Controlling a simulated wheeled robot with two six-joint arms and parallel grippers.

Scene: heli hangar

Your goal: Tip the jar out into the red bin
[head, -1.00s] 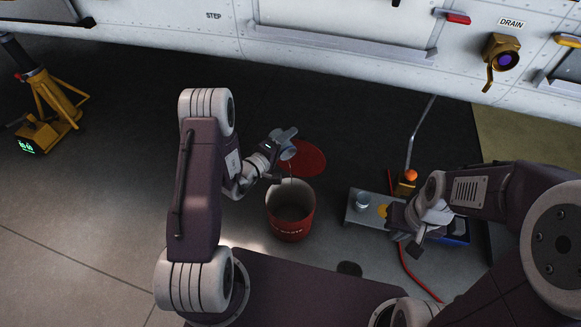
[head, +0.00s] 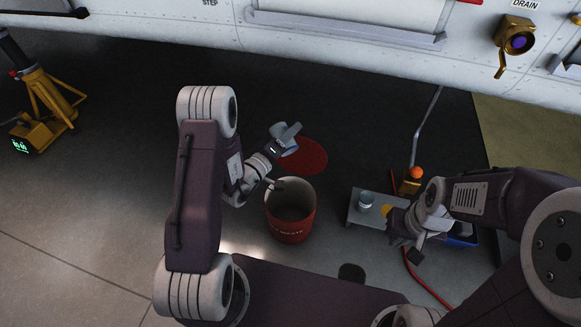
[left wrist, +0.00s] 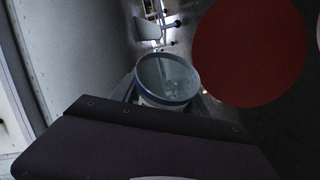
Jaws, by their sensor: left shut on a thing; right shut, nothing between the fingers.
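The red bin (head: 291,228) stands open on the floor in the middle of the head view. My left gripper (head: 284,133) is just beyond and above the bin, shut on the jar. The jar shows in the left wrist view (left wrist: 167,82) as a clear, round vessel with a blue rim. In the head view it is small and mostly hidden by the gripper, so its tilt is hard to tell. My right gripper (head: 414,246) is shut and empty over the low bench at the right.
A flat red disc (head: 308,157) lies on the floor behind the bin. A grey bench (head: 358,214) at the right carries a small glass (head: 366,200) and a blue tray (head: 462,239). A red hose runs beside it. A yellow stand (head: 45,105) is far left.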

